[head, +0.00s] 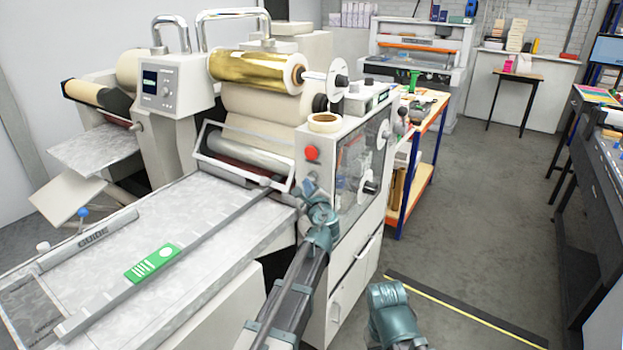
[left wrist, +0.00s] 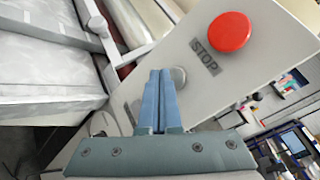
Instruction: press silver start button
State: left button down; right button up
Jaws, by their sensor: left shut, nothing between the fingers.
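The silver start button (left wrist: 179,76) is a small round metal disc on the machine's pale panel (left wrist: 205,80), below the red STOP button (left wrist: 229,32) in the left wrist view. My left gripper (left wrist: 160,72) is shut and empty; its blue fingertips are just left of the silver button and partly overlap it. I cannot tell whether they touch it. In the head view the red button (head: 312,153) shows on the panel's front, with my left gripper (head: 309,188) just below it.
The laminating machine carries a gold foil roll (head: 255,69) and a tape roll (head: 325,123) on top. A metal bar guard (head: 240,165) stands close left of the panel. A green card (head: 153,263) lies on the feed table. Open floor (head: 470,220) is to the right.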

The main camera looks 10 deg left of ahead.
pick_arm(q)
jog(key=shift+w, duration=0.15)
dwell(0.7)
jog(key=shift+w+d, duration=0.15)
jog(key=shift+w, duration=0.1)
